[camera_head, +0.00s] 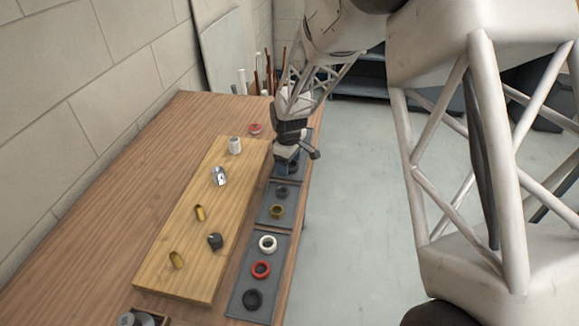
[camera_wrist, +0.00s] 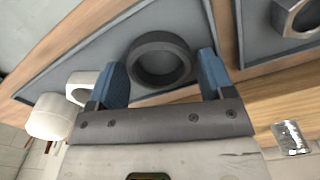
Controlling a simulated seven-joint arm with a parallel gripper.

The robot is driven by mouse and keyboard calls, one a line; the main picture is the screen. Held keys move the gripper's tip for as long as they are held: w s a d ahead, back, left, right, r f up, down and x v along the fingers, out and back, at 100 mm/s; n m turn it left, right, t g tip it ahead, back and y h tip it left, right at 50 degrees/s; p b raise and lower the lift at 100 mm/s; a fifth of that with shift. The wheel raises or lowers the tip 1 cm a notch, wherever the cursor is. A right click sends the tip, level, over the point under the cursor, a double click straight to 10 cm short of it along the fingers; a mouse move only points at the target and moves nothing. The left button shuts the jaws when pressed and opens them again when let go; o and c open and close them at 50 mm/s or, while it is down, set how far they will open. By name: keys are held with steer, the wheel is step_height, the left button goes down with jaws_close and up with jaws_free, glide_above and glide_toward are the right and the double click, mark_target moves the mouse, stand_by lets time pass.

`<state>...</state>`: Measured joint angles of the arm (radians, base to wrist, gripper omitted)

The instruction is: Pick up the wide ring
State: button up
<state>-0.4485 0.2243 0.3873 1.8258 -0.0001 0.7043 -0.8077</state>
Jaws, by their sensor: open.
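A thick dark ring (camera_wrist: 161,59) lies flat on a grey mat in the wrist view. My gripper (camera_wrist: 163,78) is open, with one blue finger on either side of the ring. The ring sits between and slightly beyond the fingertips, and I cannot tell whether either finger touches it. In the head view my gripper (camera_head: 285,165) is low over the far mat at the table's right edge. The gripper largely hides the ring there; a dark part (camera_head: 293,169) shows beside the fingers.
A white fitting (camera_wrist: 81,88) and a metal hex fitting (camera_wrist: 297,16) flank the ring. Nearer mats hold a dark ring (camera_head: 282,192), a brass ring (camera_head: 277,211), a white ring (camera_head: 267,243), a red ring (camera_head: 261,269) and a black ring (camera_head: 252,299). A wooden board (camera_head: 185,222) lies left.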

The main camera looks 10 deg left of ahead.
steer(key=shift+c, duration=0.4)
steer(key=c, duration=0.6)
steer(key=shift+r, duration=0.15)
steer(key=shift+r, duration=0.5)
steer(key=shift+s+d+r, duration=0.1)
steer(key=shift+s+r, duration=0.05)
steer(key=shift+r, duration=0.45)
steer(key=shift+s+d+r, duration=0.1)
steer(key=shift+s+r, duration=0.05)
steer(key=shift+r, duration=0.4)
steer(key=s+d, duration=0.2)
steer(key=s, duration=0.2)
steer(key=s+d+r, duration=0.1)
steer(key=s+d, duration=0.1)
steer(key=s, duration=0.3)
steer(key=s+d, duration=0.2)
steer(key=s, duration=0.3)
steer(key=shift+d+r, duration=0.15)
steer(key=shift+r, duration=0.05)
steer(key=shift+w, duration=0.15)
